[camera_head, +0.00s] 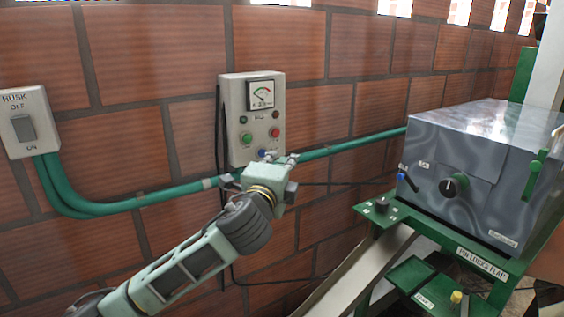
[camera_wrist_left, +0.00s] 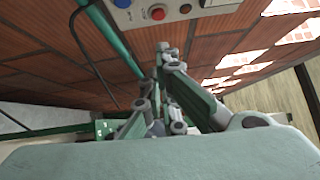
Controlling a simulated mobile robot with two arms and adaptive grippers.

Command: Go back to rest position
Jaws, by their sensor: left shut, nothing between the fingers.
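My left gripper (camera_head: 272,156) is shut and empty, in front of the lower edge of the grey control box (camera_head: 253,120) on the brick wall. The box has a dial gauge and several coloured buttons. In the left wrist view the closed fingers (camera_wrist_left: 163,55) point at the wall just below the box's buttons (camera_wrist_left: 158,12). I cannot tell whether the fingertips touch the box. My left arm reaches in from the bottom left. My right gripper is not in view.
A HUSK switch (camera_head: 27,122) is on the wall at left. A green conduit (camera_head: 140,198) runs along the wall behind my arm. A metal machine (camera_head: 480,170) with a knob and green levers stands at right, with a sloping chute (camera_head: 360,268) beside it.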

